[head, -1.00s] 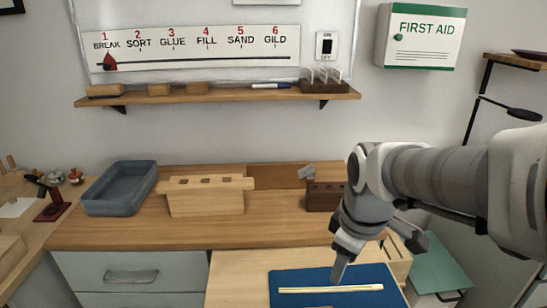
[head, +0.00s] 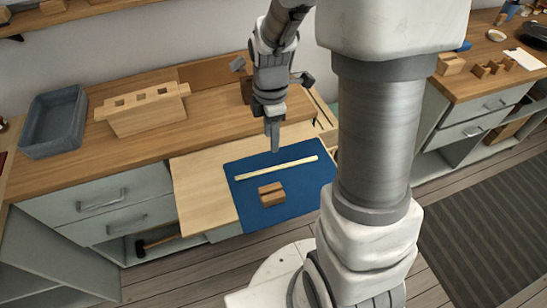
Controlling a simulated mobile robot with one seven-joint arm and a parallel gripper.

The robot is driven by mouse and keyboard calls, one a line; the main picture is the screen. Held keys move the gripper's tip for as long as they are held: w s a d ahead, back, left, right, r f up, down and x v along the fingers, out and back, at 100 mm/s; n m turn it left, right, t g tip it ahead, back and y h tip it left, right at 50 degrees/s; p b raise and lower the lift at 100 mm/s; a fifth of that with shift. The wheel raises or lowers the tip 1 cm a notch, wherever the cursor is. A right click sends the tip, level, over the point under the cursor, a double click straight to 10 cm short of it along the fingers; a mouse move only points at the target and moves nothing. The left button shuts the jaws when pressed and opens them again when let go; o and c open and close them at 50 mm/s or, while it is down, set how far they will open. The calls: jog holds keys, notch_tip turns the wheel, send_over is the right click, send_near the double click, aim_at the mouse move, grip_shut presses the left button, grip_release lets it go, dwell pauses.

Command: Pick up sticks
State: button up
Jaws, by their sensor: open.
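One pale stick (head: 277,168) lies slantwise across the blue mat (head: 264,217), near its far side. My gripper (head: 274,150) points down just above and beyond the stick, near the mat's far edge. The fingers look narrow from this side and nothing shows between them; they appear apart from the stick. A small brown grooved wooden block (head: 271,193) sits on the mat, nearer than the stick.
The mat lies on a pale pull-out board (head: 198,197). On the bench behind stand a grey-blue tray (head: 57,118) and a pale wooden block with square holes (head: 145,108). My arm hides the area right of the mat.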

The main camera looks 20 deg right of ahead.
aim_at(272, 168)
notch_tip(272, 168, down, 12)
jog(key=shift+r+b, duration=0.2)
jog(key=shift+b, duration=0.55)
grip_shut()
